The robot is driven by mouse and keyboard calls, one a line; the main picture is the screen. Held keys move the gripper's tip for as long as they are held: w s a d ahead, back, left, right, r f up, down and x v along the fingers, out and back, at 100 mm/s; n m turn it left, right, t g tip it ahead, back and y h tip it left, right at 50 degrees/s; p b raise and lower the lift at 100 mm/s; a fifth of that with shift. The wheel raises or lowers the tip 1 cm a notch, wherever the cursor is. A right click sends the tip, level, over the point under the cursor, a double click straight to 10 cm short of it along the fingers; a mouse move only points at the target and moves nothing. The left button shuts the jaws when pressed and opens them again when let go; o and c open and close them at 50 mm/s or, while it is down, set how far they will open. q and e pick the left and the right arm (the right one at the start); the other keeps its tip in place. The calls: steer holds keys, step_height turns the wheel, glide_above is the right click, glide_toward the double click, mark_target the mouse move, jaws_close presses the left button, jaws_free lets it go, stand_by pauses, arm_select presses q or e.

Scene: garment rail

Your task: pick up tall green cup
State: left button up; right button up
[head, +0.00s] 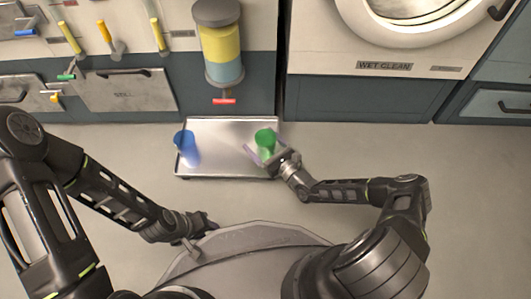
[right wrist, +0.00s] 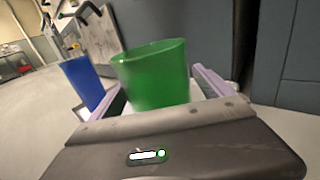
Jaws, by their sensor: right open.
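The green cup (head: 265,137) stands upright on the right part of a metal tray (head: 225,168). My right gripper (head: 262,148) is open at the cup, with its pale purple fingers spread to either side. In the right wrist view the green cup (right wrist: 152,75) appears between the two fingers (right wrist: 160,90), with visible space beside the right finger; contact on the left is unclear. My left gripper (head: 208,226) is low in the head view, away from the tray, and its jaws cannot be made out.
A blue cup (head: 184,141) stands at the left end of the tray, and it also shows in the right wrist view (right wrist: 82,82). Behind the tray are dark cabinet fronts, a yellow and blue cylinder (head: 221,45) and a machine labelled WET CLEAN (head: 385,66).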

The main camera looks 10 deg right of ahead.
steer(key=shift+w, duration=0.1)
steer(key=shift+c, duration=0.4)
steer(key=c, duration=1.4)
step_height(320, 180, up, 10)
steer(key=p, duration=0.6)
steer(key=shift+p, duration=0.3)
